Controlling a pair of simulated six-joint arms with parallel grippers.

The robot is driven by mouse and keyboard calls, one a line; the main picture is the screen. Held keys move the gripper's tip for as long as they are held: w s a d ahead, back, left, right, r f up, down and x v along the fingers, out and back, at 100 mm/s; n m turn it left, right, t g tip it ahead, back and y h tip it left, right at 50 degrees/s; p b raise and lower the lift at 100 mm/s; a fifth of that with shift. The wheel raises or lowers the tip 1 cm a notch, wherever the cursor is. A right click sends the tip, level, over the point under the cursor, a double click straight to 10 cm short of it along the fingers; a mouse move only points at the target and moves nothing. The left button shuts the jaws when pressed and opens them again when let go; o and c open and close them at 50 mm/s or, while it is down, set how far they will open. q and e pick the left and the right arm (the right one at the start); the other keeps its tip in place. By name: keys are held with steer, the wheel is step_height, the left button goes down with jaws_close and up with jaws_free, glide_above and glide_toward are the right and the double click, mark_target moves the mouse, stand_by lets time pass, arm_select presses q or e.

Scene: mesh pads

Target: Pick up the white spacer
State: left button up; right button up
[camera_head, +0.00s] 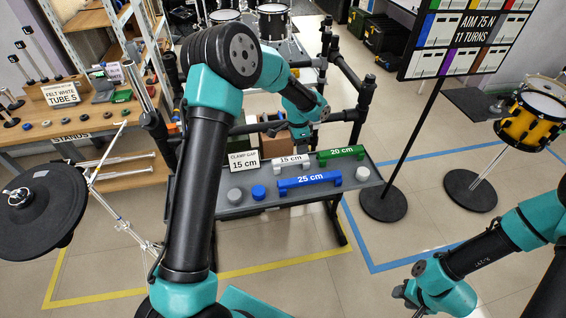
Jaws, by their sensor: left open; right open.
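The white spacer (290,160), marked 15 cm, lies on the grey tray (215,208) between a small sign and the green spacer (341,152), marked 20 cm. The blue spacer (309,181), marked 25 cm, lies in front of it. My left gripper (301,143) is open and points down just above or behind the white spacer's right part; its fingertips are small, and I cannot tell if they touch it. My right gripper (402,294) is open and empty at the lower right, far from the tray.
The sign (244,161) reads CLAMP GAP 15 cm. Grey and blue round pieces (258,192) sit at the tray's left front, with another pale one (362,174) at the right. Black rack posts (364,100) rise behind the tray. A cymbal pad (40,215) stands at left.

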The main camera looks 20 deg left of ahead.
arm_select(q)
step_height(320, 180, up, 4)
steer(key=f, duration=0.1)
glide_above(291, 159)
steer(key=shift+a+r+m+y, duration=0.2)
steer(key=shift+m+y, duration=0.1)
steer(key=shift+y, duration=0.1)
step_height(291, 159, down, 12)
steer(key=shift+f, duration=0.15)
steer(key=shift+d+f, duration=0.1)
steer(key=shift+f, duration=2.5)
steer(key=c, duration=1)
